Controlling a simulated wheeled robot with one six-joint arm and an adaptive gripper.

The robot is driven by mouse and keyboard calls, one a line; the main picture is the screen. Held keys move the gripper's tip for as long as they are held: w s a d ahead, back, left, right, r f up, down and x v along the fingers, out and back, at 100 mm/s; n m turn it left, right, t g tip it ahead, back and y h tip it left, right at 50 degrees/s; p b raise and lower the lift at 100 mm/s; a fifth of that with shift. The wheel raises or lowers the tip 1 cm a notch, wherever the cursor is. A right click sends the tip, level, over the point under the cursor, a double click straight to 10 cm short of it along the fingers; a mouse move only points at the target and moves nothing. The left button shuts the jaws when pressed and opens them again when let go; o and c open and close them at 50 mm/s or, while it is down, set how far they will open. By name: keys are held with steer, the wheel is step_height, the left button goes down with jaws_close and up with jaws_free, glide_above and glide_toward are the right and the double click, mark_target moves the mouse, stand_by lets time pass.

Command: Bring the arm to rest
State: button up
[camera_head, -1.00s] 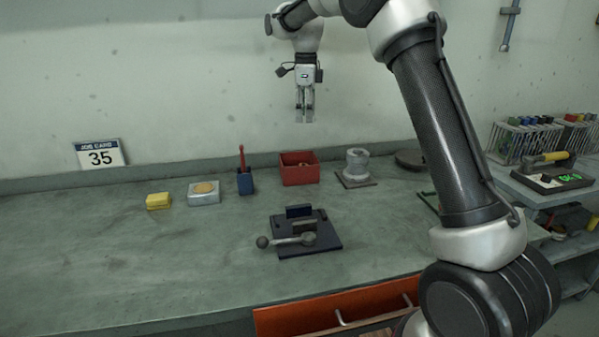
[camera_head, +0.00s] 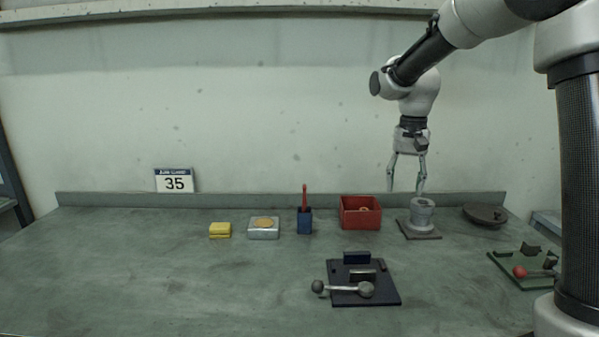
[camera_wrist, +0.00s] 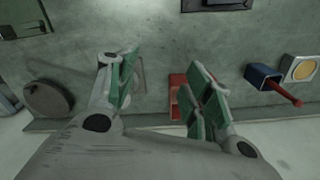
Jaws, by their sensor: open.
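My gripper (camera_head: 406,190) hangs pointing down above the back of the bench, with its two fingers spread and nothing between them. In the head view its fingertips appear over the space between the red bin (camera_head: 360,213) and the grey valve body (camera_head: 421,213). In the wrist view the open fingers (camera_wrist: 165,90) show green pads. The red bin (camera_wrist: 177,97) lies between and beyond them, partly hidden by a finger.
On the bench (camera_head: 200,290) stand a yellow block (camera_head: 220,230), a tin (camera_head: 264,229), a blue holder (camera_head: 304,222), a dark lever fixture (camera_head: 385,290), a dark disc (camera_head: 485,214) and a green plate (camera_head: 520,275). A job card (camera_head: 174,180) stands at the back. The front left is clear.

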steer(key=s+d+r+n+t, duration=0.1)
steer(key=s+d, duration=0.2)
steer(key=s, duration=0.6)
steer(key=s+d+r+n+t, duration=0.1)
steer(key=s+d+t, duration=0.1)
steer(key=s, duration=0.8)
steer(key=s+d+r+n+t, duration=0.1)
steer(key=s+d, duration=0.3)
steer(key=s, duration=0.5)
steer(key=shift+s+d+r+n, duration=0.15)
steer(key=shift+s+r+n, duration=0.1)
steer(key=shift+n, duration=0.35)
